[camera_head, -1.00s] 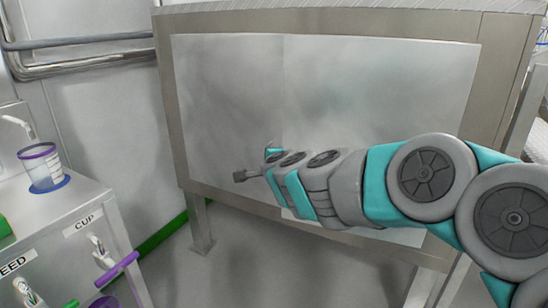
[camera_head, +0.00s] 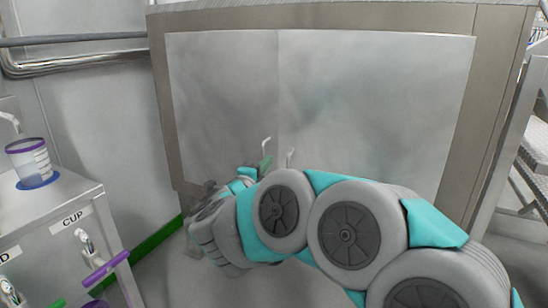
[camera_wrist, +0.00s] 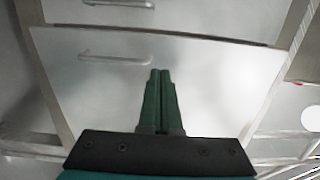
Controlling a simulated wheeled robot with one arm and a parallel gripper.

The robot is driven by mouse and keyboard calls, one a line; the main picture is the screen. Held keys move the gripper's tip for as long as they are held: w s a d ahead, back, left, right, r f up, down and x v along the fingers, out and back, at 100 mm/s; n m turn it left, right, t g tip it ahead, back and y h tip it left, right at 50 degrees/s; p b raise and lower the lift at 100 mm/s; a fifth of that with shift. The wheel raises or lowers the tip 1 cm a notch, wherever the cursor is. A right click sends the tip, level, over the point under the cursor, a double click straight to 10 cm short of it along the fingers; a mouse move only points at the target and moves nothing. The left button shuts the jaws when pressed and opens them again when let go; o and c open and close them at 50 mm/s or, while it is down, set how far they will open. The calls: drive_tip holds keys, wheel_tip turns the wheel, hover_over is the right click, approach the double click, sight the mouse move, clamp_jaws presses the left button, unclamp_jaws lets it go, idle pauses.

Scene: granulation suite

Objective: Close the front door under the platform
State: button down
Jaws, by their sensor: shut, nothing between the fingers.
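The platform's front has two pale metal door panels side by side, the left door (camera_head: 220,90) and the right door (camera_head: 375,90), meeting at a vertical seam. Each has a small bar handle near the seam, the left handle (camera_head: 266,143) and the right handle (camera_head: 291,157). The wrist view shows a near panel (camera_wrist: 215,75) with its handle (camera_wrist: 115,58), and a dark line along its far edge. I cannot tell how far it stands open. My gripper (camera_wrist: 160,74) is shut and empty, its green fingers over this panel; contact is unclear. My arm hides the doors' lower parts.
A cabinet (camera_head: 60,245) labelled CUP stands at left, with a purple-rimmed cup (camera_head: 30,162) on top. Metal pipes (camera_head: 75,62) run along the left wall. Metal steps (camera_head: 535,165) are at the right edge. Some grey floor shows left of the platform.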

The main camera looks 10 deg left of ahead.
sight(286, 142)
drive_tip(key=p+x, duration=0.1)
drive_tip(key=x, duration=1.1)
drive_tip(key=shift+w+d, duration=0.1)
drive_tip(key=shift+w, duration=0.5)
